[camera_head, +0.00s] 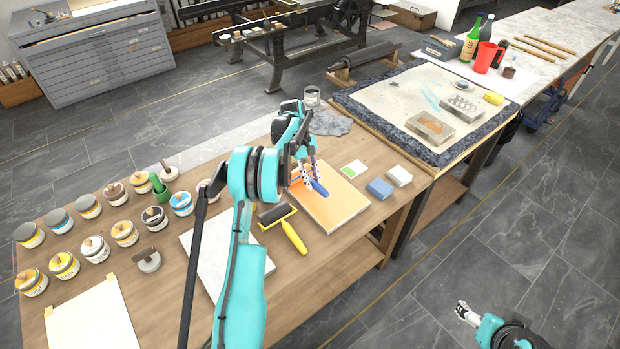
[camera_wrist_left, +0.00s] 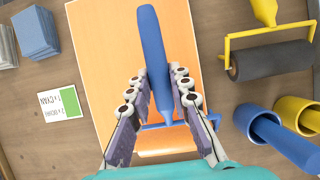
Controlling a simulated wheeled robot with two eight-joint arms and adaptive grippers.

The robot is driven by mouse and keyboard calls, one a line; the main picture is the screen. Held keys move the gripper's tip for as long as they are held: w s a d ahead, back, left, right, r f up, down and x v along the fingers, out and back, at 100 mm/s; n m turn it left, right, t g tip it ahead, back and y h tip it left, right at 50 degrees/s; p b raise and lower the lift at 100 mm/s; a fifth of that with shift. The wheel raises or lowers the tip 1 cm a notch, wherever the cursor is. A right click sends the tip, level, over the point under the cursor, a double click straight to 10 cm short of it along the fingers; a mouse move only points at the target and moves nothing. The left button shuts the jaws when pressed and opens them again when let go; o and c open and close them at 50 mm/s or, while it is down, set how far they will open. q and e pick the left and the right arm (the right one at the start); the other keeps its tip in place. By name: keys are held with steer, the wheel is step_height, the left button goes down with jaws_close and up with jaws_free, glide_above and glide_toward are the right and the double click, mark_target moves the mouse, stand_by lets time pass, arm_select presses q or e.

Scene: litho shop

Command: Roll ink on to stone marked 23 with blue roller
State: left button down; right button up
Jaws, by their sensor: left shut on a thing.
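My left gripper (camera_head: 308,177) is over the orange slab (camera_head: 345,208) on the wooden bench, shut on the handle of the blue roller (camera_head: 320,188). In the left wrist view the blue handle (camera_wrist_left: 153,50) runs between the fingers (camera_wrist_left: 160,92), with the blue frame and an orange-coloured roller below, over the slab (camera_wrist_left: 105,60). I cannot tell whether the roller touches the slab. Two grey stones lie on the right table: one with an orange-brown patch (camera_head: 432,128), one with dark marks (camera_head: 461,107). No number 23 is legible. My right gripper (camera_head: 467,313) is low right, away from the benches.
A yellow roller (camera_head: 291,236) lies beside the slab. A card (camera_head: 353,168), a blue block (camera_head: 380,188) and a white block (camera_head: 399,175) are right of it. Several ink tins (camera_head: 124,233) stand left. A red jug (camera_head: 486,57) and green bottle (camera_head: 470,42) stand beyond the stones.

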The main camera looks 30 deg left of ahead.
mark_target(319, 186)
arm_select(q)
steer(key=d, duration=0.1)
steer(key=s+d, duration=0.1)
steer(key=shift+s+d, duration=0.1)
steer(key=shift+d, duration=0.3)
steer(key=shift+s+d, duration=0.2)
steer(key=shift+d, duration=0.25)
steer(key=d, duration=0.2)
steer(key=s+d+b, duration=0.1)
steer(key=d, duration=0.1)
steer(key=s+d, duration=0.1)
steer(key=shift+s+d+f, duration=0.1)
steer(key=shift+s+d, duration=0.1)
steer(key=shift+d, duration=0.2)
steer(key=s+d+b, duration=0.1)
steer(key=s+d, duration=0.3)
steer(key=d, duration=0.7)
steer(key=shift+s+d, duration=0.15)
steer(key=shift+s, duration=0.2)
